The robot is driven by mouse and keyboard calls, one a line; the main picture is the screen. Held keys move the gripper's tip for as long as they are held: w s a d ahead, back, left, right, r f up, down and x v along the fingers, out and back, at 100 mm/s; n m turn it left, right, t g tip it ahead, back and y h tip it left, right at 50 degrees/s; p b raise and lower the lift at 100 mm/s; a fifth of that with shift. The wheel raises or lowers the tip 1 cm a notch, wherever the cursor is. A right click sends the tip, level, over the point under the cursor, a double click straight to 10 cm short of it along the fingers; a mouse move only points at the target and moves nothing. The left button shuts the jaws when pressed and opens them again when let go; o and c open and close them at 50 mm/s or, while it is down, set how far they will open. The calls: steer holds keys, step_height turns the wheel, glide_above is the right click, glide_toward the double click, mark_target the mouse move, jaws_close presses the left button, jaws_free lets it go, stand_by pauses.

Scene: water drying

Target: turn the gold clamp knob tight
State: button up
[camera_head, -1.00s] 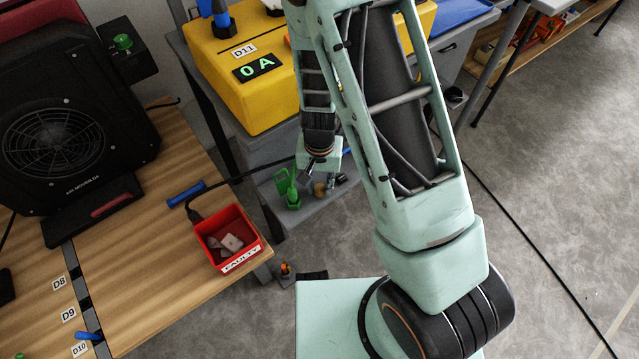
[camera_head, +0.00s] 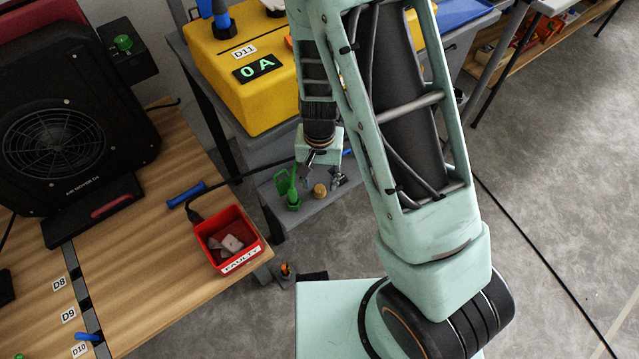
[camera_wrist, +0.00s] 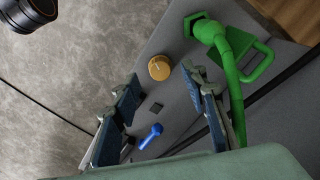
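The gold clamp knob (camera_head: 320,190) is a small round knob on the grey lower shelf, to the right of a green clamp-like part (camera_head: 291,192). In the wrist view the knob (camera_wrist: 159,68) shows whole, with a small dark mark on its top. My gripper (camera_head: 323,174) is above and behind the knob in the head view. In the wrist view my gripper (camera_wrist: 162,88) has its two blue-padded fingers spread apart, with nothing between them. The knob lies beyond the fingertips, and no contact shows.
The green part (camera_wrist: 232,62) stands close to the right finger in the wrist view. The yellow unit (camera_head: 240,80) stands above the shelf. A red bin (camera_head: 228,240) sits on the wooden bench.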

mark_target(320, 190)
step_height(320, 190, up, 9)
stand_by(0.3)
steer(key=shift+f, duration=0.1)
stand_by(0.4)
